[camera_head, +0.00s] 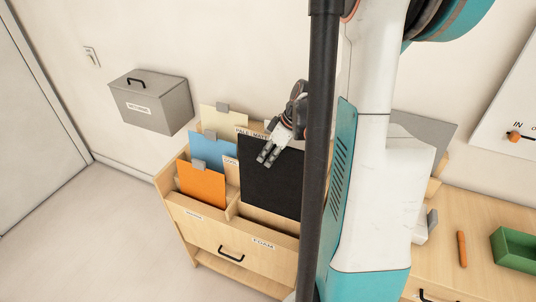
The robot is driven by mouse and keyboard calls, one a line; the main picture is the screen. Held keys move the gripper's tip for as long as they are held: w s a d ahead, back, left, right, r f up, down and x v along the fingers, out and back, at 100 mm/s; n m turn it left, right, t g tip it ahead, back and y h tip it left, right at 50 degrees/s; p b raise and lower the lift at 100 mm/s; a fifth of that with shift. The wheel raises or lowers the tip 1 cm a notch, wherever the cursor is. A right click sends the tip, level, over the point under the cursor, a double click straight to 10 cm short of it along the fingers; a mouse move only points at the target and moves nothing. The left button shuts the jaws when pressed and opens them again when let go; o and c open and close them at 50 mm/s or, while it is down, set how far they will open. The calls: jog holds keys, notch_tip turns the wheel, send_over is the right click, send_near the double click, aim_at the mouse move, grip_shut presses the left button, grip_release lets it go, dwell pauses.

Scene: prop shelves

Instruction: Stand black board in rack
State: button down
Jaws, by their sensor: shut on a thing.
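The black board (268,180) is a large dark sheet, upright and slightly tilted, in front of the rack's right part. My gripper (266,158) is shut on its upper edge, with the fingers in front of its face. The wooden rack (205,222) has labelled compartments; a label at its front right reads FOAM. The board's lower edge is at the FOAM compartment, but I cannot tell whether it rests on the bottom. My column hides the board's right side. An orange board (202,186), a blue board (209,153) and a cream board (222,123) stand in the left compartments.
A grey lidded box (151,103) is on the wall at left. A grey board (424,130) leans behind my arm at right. On the right counter are a green tray (515,250) and an orange stick (462,249). The floor at left is clear.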

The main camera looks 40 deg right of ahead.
aim_at(283, 181)
jog(key=shift+f+b, duration=8.75)
jog(key=shift+f, duration=1.9)
jog(key=c, duration=1.7)
grip_release()
jog(key=shift+o, duration=0.2)
jog(key=shift+r, duration=0.1)
jog(key=v, duration=1.1)
jog(key=shift+s+d+r, duration=0.1)
jog(key=shift+s+r, duration=0.05)
jog(key=shift+r, duration=0.25)
